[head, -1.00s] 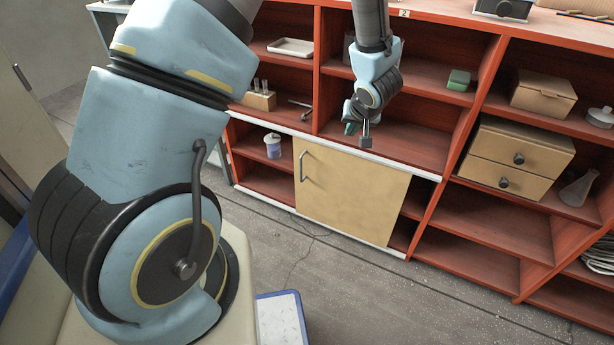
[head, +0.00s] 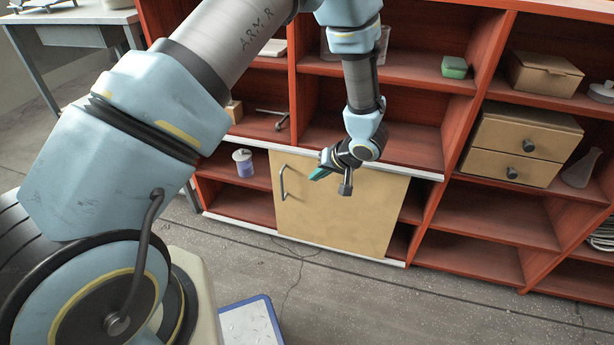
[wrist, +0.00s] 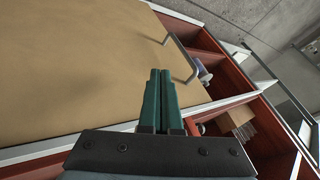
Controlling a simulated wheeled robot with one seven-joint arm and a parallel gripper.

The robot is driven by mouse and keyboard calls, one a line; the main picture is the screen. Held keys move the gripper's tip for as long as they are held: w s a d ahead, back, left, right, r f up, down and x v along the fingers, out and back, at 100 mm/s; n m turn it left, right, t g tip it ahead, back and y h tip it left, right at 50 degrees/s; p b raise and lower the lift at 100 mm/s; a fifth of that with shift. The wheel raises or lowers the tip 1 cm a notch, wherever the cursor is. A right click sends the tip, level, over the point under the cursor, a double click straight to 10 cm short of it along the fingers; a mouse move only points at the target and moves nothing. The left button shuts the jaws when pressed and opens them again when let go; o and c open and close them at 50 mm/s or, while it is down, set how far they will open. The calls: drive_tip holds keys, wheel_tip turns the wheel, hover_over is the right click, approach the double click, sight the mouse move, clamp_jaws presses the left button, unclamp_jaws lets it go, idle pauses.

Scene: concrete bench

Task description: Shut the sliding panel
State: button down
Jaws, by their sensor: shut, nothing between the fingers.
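The sliding panel (head: 345,213) is a tan board with a grey bar handle (head: 283,183) near its left edge. It stands between white rails in the lower shelf row, with an open gap at its left and a narrower one at its right. My gripper (head: 318,174) is in front of the panel's upper part, right of the handle, and its fingers point left. In the wrist view, my gripper's green fingers (wrist: 160,85) are together and empty. The panel (wrist: 75,65) fills the left there, and the handle (wrist: 181,58) lies ahead to the right, apart from the fingertips.
A white and purple cup (head: 243,163) stands in the gap left of the panel. A drawer box (head: 522,145), a carton (head: 542,74) and a green block (head: 454,67) sit on shelves to the right. A blue-edged tray (head: 250,325) is on the floor.

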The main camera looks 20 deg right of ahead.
drive_tip(key=w+a+f+b, duration=0.3)
drive_tip(key=w+a+f, duration=0.2)
drive_tip(key=w+f, duration=0.1)
drive_tip(key=shift+w+a+f+b, duration=0.15)
drive_tip(key=shift+a+b, duration=0.05)
drive_tip(key=shift+b, duration=0.2)
drive_tip(key=w+a+p, duration=0.2)
drive_tip(key=w+a, duration=0.8)
drive_tip(key=a, duration=0.3)
drive_tip(key=w+a+p, duration=0.1)
drive_tip(key=w+a, duration=1)
drive_tip(key=a, duration=0.2)
drive_tip(key=shift+p, duration=0.4)
